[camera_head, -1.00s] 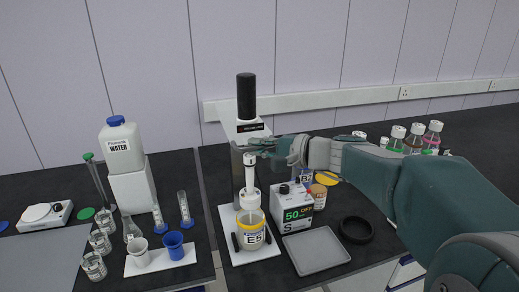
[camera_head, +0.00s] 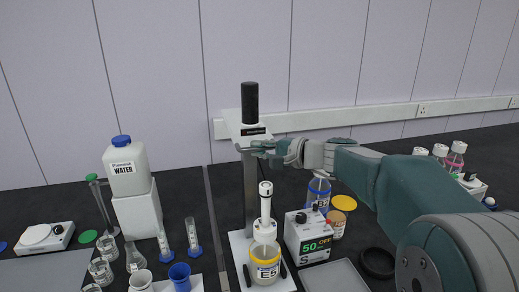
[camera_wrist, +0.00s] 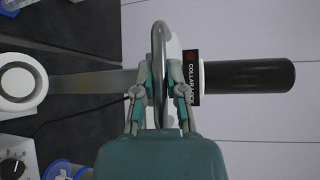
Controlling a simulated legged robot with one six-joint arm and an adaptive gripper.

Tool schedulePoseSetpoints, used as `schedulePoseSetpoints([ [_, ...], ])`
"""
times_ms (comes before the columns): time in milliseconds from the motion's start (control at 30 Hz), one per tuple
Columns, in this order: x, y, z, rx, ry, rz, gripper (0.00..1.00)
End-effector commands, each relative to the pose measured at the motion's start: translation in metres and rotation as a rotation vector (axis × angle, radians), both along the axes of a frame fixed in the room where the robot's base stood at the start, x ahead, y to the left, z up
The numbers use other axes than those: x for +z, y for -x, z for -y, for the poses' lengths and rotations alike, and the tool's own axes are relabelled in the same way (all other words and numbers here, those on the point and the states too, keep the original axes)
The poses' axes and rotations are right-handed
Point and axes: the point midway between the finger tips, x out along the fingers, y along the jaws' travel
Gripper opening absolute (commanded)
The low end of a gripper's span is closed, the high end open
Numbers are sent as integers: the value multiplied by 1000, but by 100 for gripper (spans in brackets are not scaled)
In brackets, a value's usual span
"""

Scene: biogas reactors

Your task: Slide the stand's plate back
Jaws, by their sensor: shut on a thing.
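The stand has a white base (camera_head: 241,243), a grey upright column (camera_head: 251,190) and a black cylinder (camera_head: 250,103) on top. The cylinder also shows in the wrist view (camera_wrist: 246,76). My gripper (camera_head: 268,149) is at the upper column, just below the white head (camera_head: 243,119). In the wrist view my gripper (camera_wrist: 158,80) is shut on a thin grey rounded piece (camera_wrist: 160,32), apparently the stand's plate seen edge-on. A label reading "COLLAR LOCK" (camera_wrist: 194,77) is close beside my fingertips.
A white probe (camera_head: 265,204) stands in a yellow-banded jar (camera_head: 265,270) below my gripper. A water jug (camera_head: 125,168) and glassware stand left.

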Motion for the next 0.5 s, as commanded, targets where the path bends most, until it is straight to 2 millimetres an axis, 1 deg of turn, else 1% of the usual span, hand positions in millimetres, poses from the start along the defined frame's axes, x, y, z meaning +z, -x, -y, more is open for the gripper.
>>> schedulePoseSetpoints([
  [33,-4,1,-1,5,4,-8,0],
  [100,-5,1,-1,5,4,-8,0],
  [133,-5,1,-1,5,4,-8,24],
  [200,-5,1,-1,5,4,-8,51],
  [500,-2,1,0,3,2,-4,51],
])
